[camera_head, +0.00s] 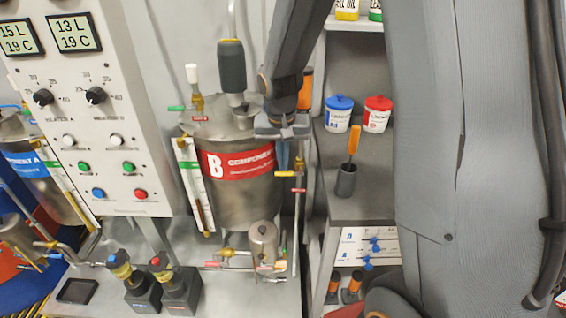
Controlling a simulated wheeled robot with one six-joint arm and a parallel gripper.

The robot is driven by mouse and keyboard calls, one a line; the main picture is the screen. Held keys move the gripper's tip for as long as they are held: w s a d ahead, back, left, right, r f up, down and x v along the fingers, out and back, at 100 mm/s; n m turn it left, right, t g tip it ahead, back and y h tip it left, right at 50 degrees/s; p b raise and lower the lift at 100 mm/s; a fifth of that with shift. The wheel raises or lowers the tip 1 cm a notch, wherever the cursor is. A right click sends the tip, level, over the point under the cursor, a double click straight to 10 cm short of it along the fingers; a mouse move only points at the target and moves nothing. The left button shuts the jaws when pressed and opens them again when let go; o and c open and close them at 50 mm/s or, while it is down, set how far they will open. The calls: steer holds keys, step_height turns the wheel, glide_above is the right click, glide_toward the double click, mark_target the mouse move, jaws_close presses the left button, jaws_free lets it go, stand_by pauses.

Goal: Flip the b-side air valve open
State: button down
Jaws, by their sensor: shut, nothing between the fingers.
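The B tank (243,190) is a steel drum with a red band marked B and COMPONENT. Which of these is the air valve is not readable.
The control panel (100,130) stands at left. A grey shelf (370,200) at right holds a blue-lidded jar (339,113), a red-lidded jar (376,114) and an orange-handled tool (353,143) in a cup. My arm hides much of the right side. Two pumps (178,290) stand below.

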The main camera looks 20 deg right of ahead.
steer(key=shift+w+f, duration=0.15)
steer(key=shift+f, duration=0.7)
